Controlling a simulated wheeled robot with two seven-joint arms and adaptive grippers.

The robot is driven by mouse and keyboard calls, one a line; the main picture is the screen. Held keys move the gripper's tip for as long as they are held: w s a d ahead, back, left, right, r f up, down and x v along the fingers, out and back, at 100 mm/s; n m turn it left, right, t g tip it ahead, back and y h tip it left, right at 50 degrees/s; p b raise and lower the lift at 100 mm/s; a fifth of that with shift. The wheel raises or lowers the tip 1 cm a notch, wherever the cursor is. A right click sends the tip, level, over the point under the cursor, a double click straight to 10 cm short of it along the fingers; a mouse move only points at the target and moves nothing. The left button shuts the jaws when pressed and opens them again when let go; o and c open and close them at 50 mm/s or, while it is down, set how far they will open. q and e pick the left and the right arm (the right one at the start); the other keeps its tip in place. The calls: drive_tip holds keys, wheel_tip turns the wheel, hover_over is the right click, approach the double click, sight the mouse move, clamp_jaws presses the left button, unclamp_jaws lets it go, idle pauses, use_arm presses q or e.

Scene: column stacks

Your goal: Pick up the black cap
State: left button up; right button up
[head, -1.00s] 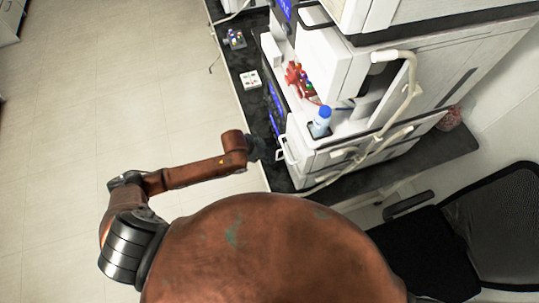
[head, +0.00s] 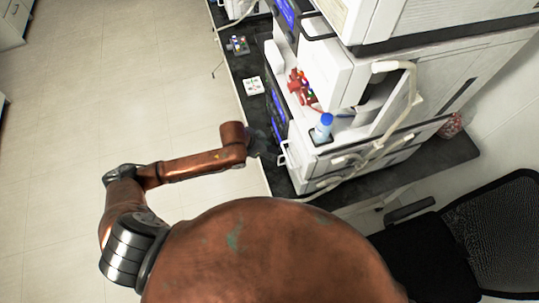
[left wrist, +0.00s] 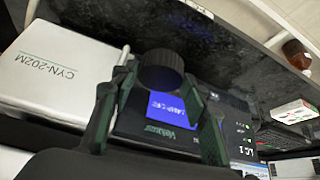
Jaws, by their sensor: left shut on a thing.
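The black cap (left wrist: 162,72) is a short dark cylinder with a ridged side, seen in the left wrist view. My left gripper (left wrist: 162,78) is shut on it, with one finger on each side near the tips. Behind it is a dark instrument panel with a lit blue display (left wrist: 172,107). In the head view my left gripper (head: 260,143) is a small dark shape at the bench edge, and the cap cannot be made out there. My right gripper is not in view.
A white instrument stack (head: 335,75) stands on the dark bench (head: 237,67), with a blue-capped bottle (head: 322,128) on a ledge. A white box (head: 253,86) lies farther along. In the wrist view a white case (left wrist: 65,70) and brown bottle (left wrist: 297,53) show. Open floor lies left.

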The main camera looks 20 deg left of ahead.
sight(270, 152)
use_arm(q)
wheel_tip(270, 152, up, 10)
drive_tip(key=shift+f+p, duration=0.2)
drive_tip(key=shift+p, duration=0.25)
